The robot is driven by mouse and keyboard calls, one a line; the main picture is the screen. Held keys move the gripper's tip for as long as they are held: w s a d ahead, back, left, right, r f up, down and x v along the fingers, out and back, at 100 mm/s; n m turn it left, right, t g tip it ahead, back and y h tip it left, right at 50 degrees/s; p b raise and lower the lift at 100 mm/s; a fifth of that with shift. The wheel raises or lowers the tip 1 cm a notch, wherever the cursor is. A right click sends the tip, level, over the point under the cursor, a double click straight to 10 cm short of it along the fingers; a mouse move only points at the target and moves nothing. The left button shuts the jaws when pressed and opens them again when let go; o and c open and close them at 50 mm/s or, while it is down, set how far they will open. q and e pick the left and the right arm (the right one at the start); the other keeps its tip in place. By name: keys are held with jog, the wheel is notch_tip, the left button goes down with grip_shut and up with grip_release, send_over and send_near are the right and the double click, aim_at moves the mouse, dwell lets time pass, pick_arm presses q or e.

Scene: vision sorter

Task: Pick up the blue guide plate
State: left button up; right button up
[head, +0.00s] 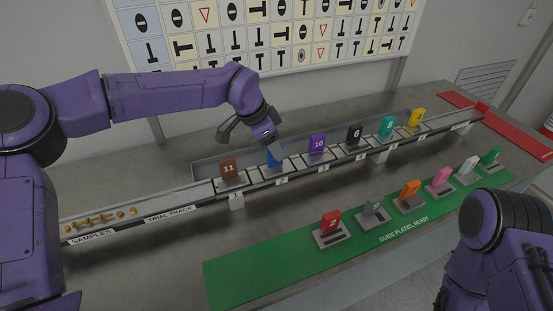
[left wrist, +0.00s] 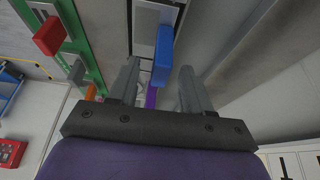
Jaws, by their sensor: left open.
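The blue guide plate (head: 273,157) stands in the second place of the track, between the brown plate 11 and the purple plate 10. My left gripper (head: 257,143) is just above it in the head view and hides part of it. In the left wrist view the open jaws (left wrist: 158,88) point toward the blue plate (left wrist: 163,55). The plate appears in the gap between the two fingers, and no contact is visible. Part of my right arm shows at the lower right of the head view, but its gripper does not.
Brown plate (head: 228,168) and purple plate (head: 317,145) stand close on either side. Black, teal and yellow plates follow along the track. A green mat (head: 250,283) with several plates in holders lies in front. A symbol board (head: 270,35) hangs behind.

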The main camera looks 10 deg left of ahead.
pick_arm(q)
jog(key=x, duration=0.3)
jog(key=shift+f+p, duration=0.1)
jog(key=shift+p, duration=0.3)
grip_shut()
